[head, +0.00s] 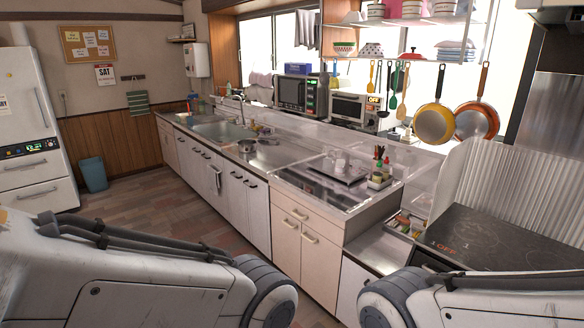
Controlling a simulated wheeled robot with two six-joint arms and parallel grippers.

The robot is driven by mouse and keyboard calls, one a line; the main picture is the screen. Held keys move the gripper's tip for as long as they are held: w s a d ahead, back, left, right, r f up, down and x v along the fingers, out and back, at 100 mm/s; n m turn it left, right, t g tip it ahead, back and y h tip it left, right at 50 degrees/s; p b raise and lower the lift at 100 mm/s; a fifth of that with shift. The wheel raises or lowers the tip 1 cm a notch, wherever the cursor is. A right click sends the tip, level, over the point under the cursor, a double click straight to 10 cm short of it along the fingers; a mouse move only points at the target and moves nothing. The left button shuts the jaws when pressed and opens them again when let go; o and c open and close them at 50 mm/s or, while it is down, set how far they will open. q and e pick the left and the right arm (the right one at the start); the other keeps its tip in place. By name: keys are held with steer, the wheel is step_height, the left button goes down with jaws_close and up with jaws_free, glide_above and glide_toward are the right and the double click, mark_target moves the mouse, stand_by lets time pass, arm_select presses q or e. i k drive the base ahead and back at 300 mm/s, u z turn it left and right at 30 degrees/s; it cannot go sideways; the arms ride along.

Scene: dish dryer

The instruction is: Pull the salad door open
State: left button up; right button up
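No door in the head view is clearly marked as the salad door. A white refrigerator (34,120) stands at the far left; its upper door and lower drawers (40,198) look shut. White cabinet doors (233,203) with dark handles line the front under the counter and look shut. Beige cabinet doors (286,246) with light handles are nearer and also look shut. My arms come in from the lower left and lower right corners. Neither gripper is in the picture, so I cannot see whether they touch anything.
A long counter (268,156) runs from the sink (222,131) to a dark stovetop (500,238) at right. A tray (338,172) with glasses sits among clear panels. A blue bin (93,174) stands by the wall. The wooden floor (150,215) between refrigerator and cabinets is clear.

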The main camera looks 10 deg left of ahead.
mark_target(258, 195)
steer(key=u, duration=0.5)
steer(key=i, duration=1.5)
steer(key=u, duration=0.35)
steer(key=i, duration=1.35)
steer(key=u, duration=0.05)
